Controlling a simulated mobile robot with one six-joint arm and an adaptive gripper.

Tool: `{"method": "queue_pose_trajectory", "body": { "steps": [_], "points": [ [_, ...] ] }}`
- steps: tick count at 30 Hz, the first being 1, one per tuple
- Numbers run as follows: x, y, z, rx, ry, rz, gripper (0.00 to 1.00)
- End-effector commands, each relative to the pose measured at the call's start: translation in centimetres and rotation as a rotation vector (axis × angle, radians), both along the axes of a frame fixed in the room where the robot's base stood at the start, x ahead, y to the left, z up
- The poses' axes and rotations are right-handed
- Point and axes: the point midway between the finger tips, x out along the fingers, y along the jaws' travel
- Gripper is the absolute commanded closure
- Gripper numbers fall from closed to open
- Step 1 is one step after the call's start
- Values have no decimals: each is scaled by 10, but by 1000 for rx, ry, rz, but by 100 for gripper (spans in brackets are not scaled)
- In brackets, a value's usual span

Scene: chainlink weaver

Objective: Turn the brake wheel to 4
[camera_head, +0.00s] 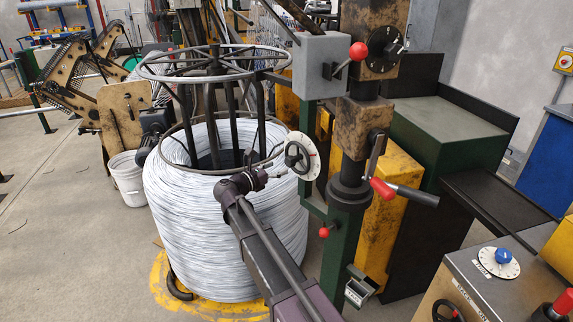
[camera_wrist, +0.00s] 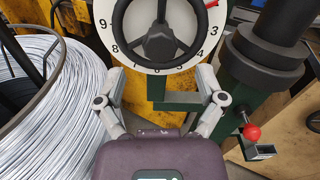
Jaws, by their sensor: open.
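The brake wheel is a black three-spoke handwheel (camera_wrist: 160,42) in front of a white numbered dial (camera_wrist: 108,28). In the wrist view it is cut off by the top edge. The numbers 7, 8 and 9 show at the left and 3 and 4 at the right. A red pointer tip (camera_wrist: 211,4) shows at the upper right, above the 3. Contact cannot be told.
A large white wire coil (camera_head: 190,215) with a black frame stands left of my arm. Right of the dial are a dark column (camera_wrist: 268,55) and a red-knobbed lever (camera_wrist: 251,132). A control console (camera_head: 480,285) stands lower right.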

Motion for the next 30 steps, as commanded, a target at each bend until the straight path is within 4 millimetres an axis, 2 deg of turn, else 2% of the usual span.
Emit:
{"method": "queue_pose_trajectory", "body": {
  "steps": [16,24,30],
  "points": [
    [0,0,0,-276,296,0,11],
    [23,-24,0,-279,299,-1,11],
    [27,-30,0,-278,299,0,11]
  ]
}}
